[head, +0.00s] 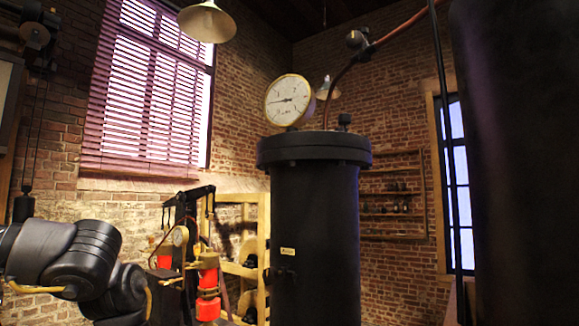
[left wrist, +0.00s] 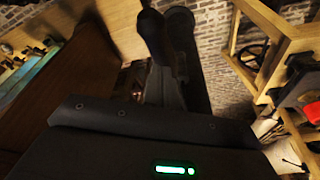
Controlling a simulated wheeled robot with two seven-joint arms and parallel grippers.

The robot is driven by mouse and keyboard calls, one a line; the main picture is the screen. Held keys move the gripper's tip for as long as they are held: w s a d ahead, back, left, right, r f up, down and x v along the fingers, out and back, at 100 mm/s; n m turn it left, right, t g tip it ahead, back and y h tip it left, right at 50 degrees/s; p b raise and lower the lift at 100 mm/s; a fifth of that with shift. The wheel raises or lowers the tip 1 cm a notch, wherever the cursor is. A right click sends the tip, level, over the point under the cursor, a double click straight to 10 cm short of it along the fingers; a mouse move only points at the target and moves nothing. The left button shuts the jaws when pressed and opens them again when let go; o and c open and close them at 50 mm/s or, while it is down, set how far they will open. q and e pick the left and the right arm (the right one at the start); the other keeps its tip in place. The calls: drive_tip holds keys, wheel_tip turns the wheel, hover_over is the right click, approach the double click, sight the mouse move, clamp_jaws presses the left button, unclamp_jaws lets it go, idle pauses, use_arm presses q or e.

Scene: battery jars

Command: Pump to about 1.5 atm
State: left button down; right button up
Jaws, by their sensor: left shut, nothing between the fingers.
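A large round white pressure gauge (head: 288,100) sits on top of a tall black tank (head: 315,240) in the head view. Its thin needle points to the left; the numbers are too small to read. Left of the tank is an apparatus with red cylinders (head: 208,280), a small dial (head: 180,236) and a black bar (head: 190,194) across its top. I cannot tell which part is the pump handle. My left arm comes in at the lower left of the head view, its gripper hidden there. In the left wrist view my left gripper (left wrist: 165,18) is shut and empty. My right gripper is out of view.
A dark hose (head: 337,78) rises from the tank top to a fitting (head: 358,40). A wooden frame (head: 262,240) stands behind the apparatus and also shows in the left wrist view (left wrist: 285,45). A large dark column blocks the right side. Wall shelves (head: 390,214) are at the back.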

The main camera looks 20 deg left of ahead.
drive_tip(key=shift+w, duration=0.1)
